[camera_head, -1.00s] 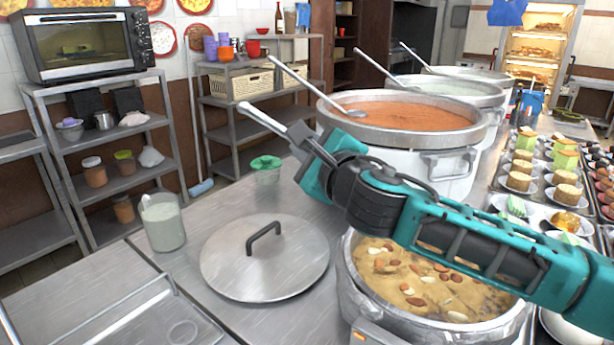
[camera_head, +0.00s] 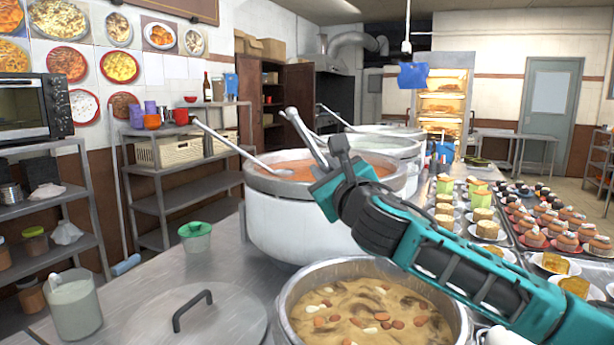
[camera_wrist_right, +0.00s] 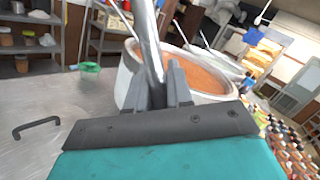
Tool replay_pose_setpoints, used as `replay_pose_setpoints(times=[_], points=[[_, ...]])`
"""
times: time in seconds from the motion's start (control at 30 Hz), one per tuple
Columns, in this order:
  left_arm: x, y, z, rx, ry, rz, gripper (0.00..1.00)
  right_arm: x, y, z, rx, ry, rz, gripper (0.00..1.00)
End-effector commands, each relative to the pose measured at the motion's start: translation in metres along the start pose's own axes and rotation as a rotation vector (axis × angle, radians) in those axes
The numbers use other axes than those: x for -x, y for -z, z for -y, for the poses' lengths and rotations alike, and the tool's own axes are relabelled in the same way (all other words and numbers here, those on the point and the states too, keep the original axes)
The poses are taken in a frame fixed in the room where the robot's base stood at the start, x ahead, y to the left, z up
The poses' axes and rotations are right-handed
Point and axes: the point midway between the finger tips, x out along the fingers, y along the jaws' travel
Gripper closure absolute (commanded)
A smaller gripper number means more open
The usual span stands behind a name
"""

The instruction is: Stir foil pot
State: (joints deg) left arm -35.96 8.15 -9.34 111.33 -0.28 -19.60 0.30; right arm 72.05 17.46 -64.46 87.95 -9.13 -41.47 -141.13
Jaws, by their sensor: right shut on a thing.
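The foil pot (camera_head: 284,305) stands at the front centre in the head view. It holds a tan congee (camera_head: 345,322) topped with nuts, and its surface shows dark swirls. My right gripper (camera_head: 326,178) is above and behind the pot's far rim. It is shut on a metal utensil handle (camera_head: 303,132) that sticks up to the left. In the right wrist view the handle (camera_wrist_right: 149,45) stands between the fingers (camera_wrist_right: 165,90). The utensil's lower end is hidden, so I cannot tell whether it is in the congee. My left gripper is not in view.
A lid (camera_head: 215,322) lies left of the foil pot. A large pot of orange congee (camera_head: 295,222) with a ladle (camera_head: 228,143) stands behind. Plated cakes (camera_head: 487,229) fill the right side.

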Motion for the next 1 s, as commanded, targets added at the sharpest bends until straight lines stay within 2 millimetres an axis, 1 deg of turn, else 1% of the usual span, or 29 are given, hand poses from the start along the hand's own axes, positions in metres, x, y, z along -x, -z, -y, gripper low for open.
replay_pose_setpoints(times=[0.03,0.17,0.23,0.37,0.57,0.8,0.87,1.0], points=[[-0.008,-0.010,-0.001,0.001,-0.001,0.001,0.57,0.002,0.010,-0.007,0.000,-0.001,0.001,1.00],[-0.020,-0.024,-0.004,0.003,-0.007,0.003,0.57,0.004,0.026,-0.017,-0.001,-0.001,0.001,1.00],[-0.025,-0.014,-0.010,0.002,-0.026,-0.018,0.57,0.005,0.033,-0.021,0.000,-0.001,0.001,1.00],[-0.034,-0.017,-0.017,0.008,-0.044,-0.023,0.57,0.007,0.048,-0.030,0.000,-0.001,0.001,1.00],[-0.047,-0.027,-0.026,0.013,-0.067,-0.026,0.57,0.011,0.070,-0.044,0.001,-0.001,0.001,1.00],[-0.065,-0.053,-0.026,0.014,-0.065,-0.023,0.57,0.014,0.090,-0.057,0.001,-0.001,0.000,1.00],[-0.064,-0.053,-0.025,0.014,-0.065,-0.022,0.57,0.015,0.094,-0.059,0.002,-0.002,-0.001,1.00],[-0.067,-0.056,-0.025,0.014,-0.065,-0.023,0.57,0.017,0.107,-0.067,0.002,-0.002,0.000,1.00]])
